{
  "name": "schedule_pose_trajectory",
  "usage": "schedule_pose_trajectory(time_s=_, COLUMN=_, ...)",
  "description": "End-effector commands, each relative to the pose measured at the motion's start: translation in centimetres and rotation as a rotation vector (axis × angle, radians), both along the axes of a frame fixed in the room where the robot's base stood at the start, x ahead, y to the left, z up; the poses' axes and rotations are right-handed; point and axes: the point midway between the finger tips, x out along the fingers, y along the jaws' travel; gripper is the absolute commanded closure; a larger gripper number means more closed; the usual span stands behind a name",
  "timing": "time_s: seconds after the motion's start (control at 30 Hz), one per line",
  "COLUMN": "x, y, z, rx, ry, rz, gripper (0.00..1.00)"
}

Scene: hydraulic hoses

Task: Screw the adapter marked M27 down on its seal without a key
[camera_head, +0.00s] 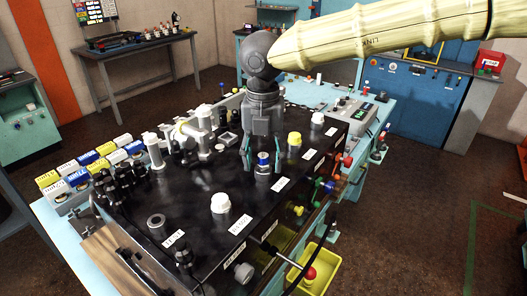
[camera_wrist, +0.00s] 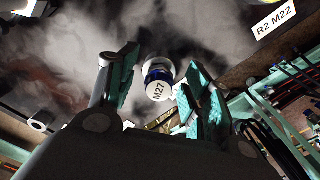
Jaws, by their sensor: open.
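The adapter marked M27 (camera_wrist: 158,88) shows in the wrist view as a white-faced cap with a blue band, between my open fingers and beyond their tips. In the head view the blue-banded adapter (camera_head: 263,160) stands upright on a grey port on the black block's top. My gripper (camera_head: 263,163) points down over it, with one teal finger on each side. In the wrist view both teal fingers (camera_wrist: 160,85) are apart and I see no finger touching the adapter. The seal is hidden under the adapter.
The black block (camera_head: 200,190) carries other ports, including a white cap (camera_head: 220,203) and a yellow cap (camera_head: 294,139), with white labels along its edge. Black fittings (camera_head: 125,180) crowd its left side. A yellow bin (camera_head: 315,272) sits below the front.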

Motion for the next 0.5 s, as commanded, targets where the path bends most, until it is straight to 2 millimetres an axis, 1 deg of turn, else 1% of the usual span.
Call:
schedule_pose_trajectory(time_s=0.07, x=-0.02, y=0.0, z=0.07, rx=0.0, ry=-0.001, rz=0.0, gripper=0.5)
schedule_pose_trajectory(time_s=0.1, x=-0.03, y=0.0, z=0.07, rx=0.0, ry=-0.001, rz=0.001, gripper=0.54)
schedule_pose_trajectory(time_s=0.17, x=-0.03, y=0.0, z=0.08, rx=0.0, ry=-0.001, rz=0.001, gripper=0.65)
schedule_pose_trajectory(time_s=0.3, x=-0.03, y=0.0, z=0.08, rx=0.0, ry=-0.001, rz=0.001, gripper=0.9)
schedule_pose_trajectory(time_s=0.37, x=-0.03, y=0.0, z=0.07, rx=0.0, ry=0.0, rz=0.001, gripper=1.0)
schedule_pose_trajectory(time_s=0.5, x=-0.03, y=-0.02, z=0.07, rx=-0.001, ry=0.0, rz=-0.013, gripper=1.0)
